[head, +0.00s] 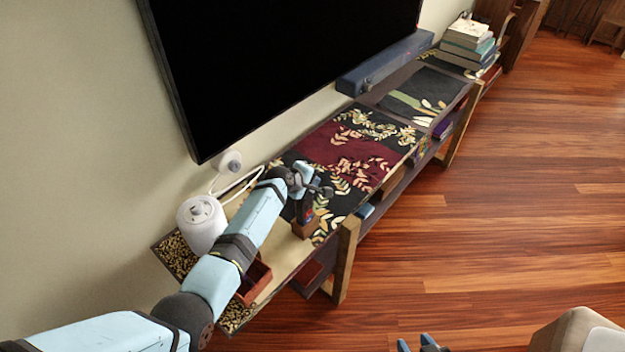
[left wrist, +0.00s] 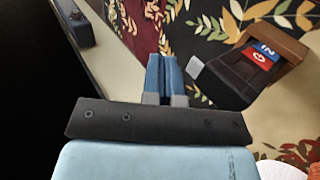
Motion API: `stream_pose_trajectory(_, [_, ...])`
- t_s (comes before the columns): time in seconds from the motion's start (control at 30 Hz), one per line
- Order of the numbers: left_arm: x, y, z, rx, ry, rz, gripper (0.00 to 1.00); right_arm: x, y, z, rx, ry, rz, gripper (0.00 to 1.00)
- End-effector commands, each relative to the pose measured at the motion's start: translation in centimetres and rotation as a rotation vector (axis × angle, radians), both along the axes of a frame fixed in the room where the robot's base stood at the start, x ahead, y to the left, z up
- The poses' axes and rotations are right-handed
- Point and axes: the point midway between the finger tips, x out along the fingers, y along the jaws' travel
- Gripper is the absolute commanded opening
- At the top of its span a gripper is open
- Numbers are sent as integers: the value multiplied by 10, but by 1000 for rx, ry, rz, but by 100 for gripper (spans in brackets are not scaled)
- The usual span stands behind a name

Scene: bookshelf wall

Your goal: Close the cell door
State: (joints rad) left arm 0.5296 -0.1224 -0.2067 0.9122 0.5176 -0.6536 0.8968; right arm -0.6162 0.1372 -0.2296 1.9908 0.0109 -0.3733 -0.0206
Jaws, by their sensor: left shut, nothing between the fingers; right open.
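A small brown box (head: 304,229) with a dark labelled part stands on the long low console; I take it to be the cell. In the left wrist view, the dark part (left wrist: 235,78) carries a blue "IN" label and a red label with a power sign, with a brown block (left wrist: 278,38) behind it. I cannot tell which part is the door or how far it is open. My left gripper (head: 322,190) is above the box; its fingers (left wrist: 163,72) are shut and empty, left of the dark part in the wrist view. My right gripper (head: 417,345) is open at the bottom edge.
The console (head: 345,245) runs along the wall under a large black screen (head: 280,60). A white round device (head: 203,228) and a reddish open box (head: 256,284) are near my left arm. Stacked books (head: 467,42) are at the far end.

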Motion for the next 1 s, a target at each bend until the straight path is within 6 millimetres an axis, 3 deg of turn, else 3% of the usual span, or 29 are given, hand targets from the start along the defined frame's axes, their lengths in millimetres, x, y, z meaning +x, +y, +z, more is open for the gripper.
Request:
stream_pose_trajectory(0.17, [1, 0, 9, 0, 0, 0, 0, 1, -3, 8, -5, -8, -4, 47])
stream_pose_trajectory(0.4, [6, 2, 53, -1, -2, 1, 0, 0, -8, 43, -14, -8, -13, 47])
stream_pose_trajectory(0.43, [6, 2, 53, -2, -5, 0, 0, -1, -8, 34, -14, -9, -16, 47])
stream_pose_trajectory(0.73, [5, 2, 116, -1, -3, 2, 0, -6, -8, 22, -11, 5, -18, 47])
stream_pose_trajectory(1.0, [5, 3, 138, 0, 0, 1, 0, -2, -7, 23, -9, -2, -17, 47])
